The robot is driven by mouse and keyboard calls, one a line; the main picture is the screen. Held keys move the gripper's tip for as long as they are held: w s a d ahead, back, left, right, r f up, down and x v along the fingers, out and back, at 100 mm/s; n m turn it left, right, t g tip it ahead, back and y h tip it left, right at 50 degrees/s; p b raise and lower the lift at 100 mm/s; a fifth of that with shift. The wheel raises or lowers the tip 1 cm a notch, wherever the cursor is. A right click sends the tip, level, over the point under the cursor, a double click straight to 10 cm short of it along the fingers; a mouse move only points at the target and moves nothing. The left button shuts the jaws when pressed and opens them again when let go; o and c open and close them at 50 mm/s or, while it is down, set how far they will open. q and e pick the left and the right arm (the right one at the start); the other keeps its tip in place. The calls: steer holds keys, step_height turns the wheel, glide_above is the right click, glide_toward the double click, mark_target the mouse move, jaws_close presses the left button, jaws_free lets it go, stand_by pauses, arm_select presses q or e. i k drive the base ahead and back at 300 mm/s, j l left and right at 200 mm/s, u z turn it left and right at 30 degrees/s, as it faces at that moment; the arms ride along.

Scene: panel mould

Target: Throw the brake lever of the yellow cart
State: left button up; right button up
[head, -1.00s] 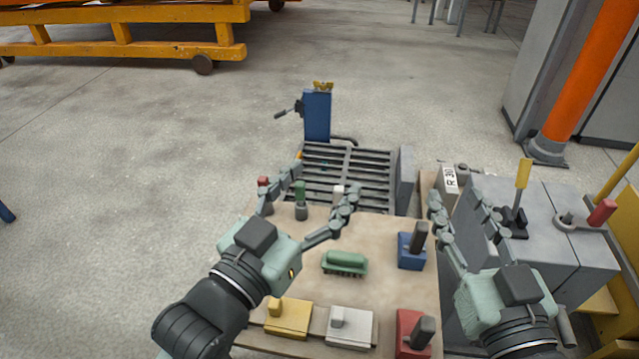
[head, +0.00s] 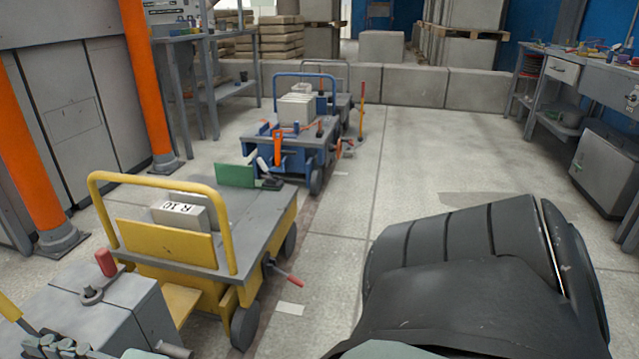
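The yellow cart (head: 222,285) stands left of centre, with a yellow push bar and a grey deck. A lever with a red grip (head: 290,278) sticks out from its right side near the wheel; it looks like the brake lever. My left gripper is out of view.
My dark arm covers the lower right. The floor (head: 350,235) right of the carts is clear. Workbenches (head: 600,85) line the right.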

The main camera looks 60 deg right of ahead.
mark_target(297, 282)
steer(key=l+z, duration=0.2)
steer(key=z, duration=0.2)
steer(key=l+z, duration=0.15)
steer(key=z, duration=0.2)
steer(key=l+z, duration=0.2)
steer(key=z, duration=0.2)
steer(key=k+j+z, duration=0.1)
steer(key=j+z, duration=0.25)
steer(key=k+j+z, duration=0.15)
steer(key=j+z, duration=0.25)
steer(key=i+l+u, duration=0.5)
steer(key=l, duration=0.35)
